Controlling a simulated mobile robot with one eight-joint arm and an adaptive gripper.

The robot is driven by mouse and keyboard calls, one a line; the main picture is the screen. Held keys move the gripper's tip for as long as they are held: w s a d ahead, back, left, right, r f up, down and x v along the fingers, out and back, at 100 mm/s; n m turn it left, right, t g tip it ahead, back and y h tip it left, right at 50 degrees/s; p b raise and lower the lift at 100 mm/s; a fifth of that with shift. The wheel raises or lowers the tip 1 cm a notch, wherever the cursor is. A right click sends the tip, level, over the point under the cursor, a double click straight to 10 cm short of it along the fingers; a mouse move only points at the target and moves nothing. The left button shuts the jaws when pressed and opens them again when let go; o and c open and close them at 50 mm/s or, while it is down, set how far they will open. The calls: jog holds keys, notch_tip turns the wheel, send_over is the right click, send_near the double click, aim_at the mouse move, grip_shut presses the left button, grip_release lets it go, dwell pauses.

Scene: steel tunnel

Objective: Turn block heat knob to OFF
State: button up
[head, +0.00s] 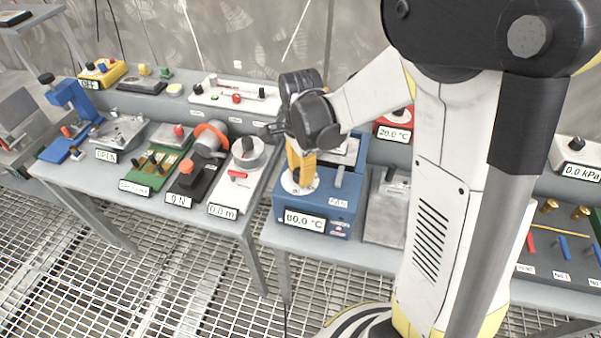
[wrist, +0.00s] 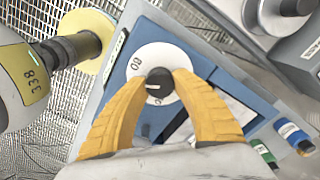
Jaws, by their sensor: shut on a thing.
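The block heater (head: 335,212) is a blue box at the front edge of the right bench, with a display (head: 305,220) reading 80.0 °C. Its knob (wrist: 159,83) is black with a white pointer line, on a white dial (wrist: 150,60) with a printed 80. In the wrist view the pointer aims left. My gripper (wrist: 159,88) has yellow fingers, shut on the knob from both sides. In the head view my gripper (head: 300,172) points down onto the white dial and hides the knob there.
A reel-like instrument reading 0.0 m (head: 223,211) stands on the left bench, across a gap. A red device reading 20.0 °C (head: 394,132) is behind.

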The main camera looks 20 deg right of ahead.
jog(key=n, duration=0.4)
jog(key=shift+n, duration=0.3)
jog(key=n, duration=0.3)
jog(key=shift+n+b, duration=0.3)
jog(key=shift+n, duration=0.1)
jog(key=n, duration=1.5)
jog(key=shift+a+b, duration=0.1)
jog(key=shift+b, duration=0.2)
jog(key=n, duration=0.7)
jog(key=o, duration=1.2)
